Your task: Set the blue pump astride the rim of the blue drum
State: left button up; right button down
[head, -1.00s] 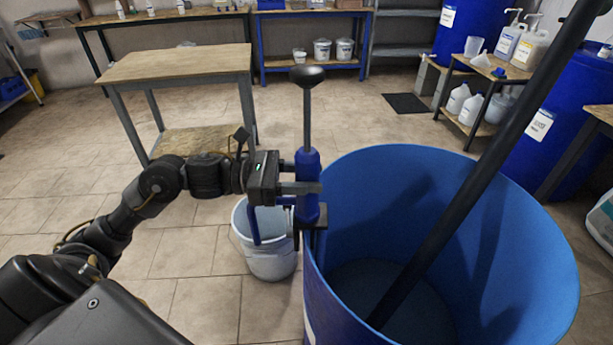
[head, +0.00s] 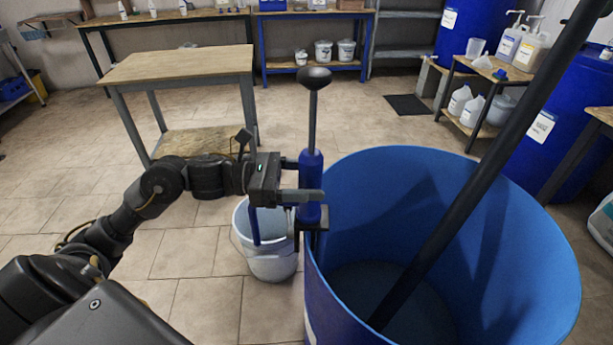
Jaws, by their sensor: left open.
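The blue pump (head: 311,172) stands nearly upright at the left rim of the open blue drum (head: 450,160). It has a dark rod with a black knob on top. Its black bracket (head: 313,240) is at the rim and appears to straddle it. A thin blue tube (head: 255,226) hangs outside the drum, over the white bucket. My left gripper (head: 306,180) is open, its fingers spread on either side of the pump's body. The part of the pump inside the drum is hidden. My right gripper is out of view.
A white bucket (head: 268,262) stands on the floor just left of the drum. A long dark pole (head: 470,190) slants down into the drum. A wooden table (head: 180,64) stands behind my left arm. A shelf with bottles (head: 480,95) and large blue drums are at the right.

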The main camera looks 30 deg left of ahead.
pick_arm(q)
jog(key=shift+s+a+f, duration=0.1)
jog(key=shift+s+a, duration=0.05)
jog(key=shift+a, duration=0.3)
jog(key=b+v, duration=0.2)
jog(key=v, duration=0.8)
jog(key=shift+b, duration=0.35)
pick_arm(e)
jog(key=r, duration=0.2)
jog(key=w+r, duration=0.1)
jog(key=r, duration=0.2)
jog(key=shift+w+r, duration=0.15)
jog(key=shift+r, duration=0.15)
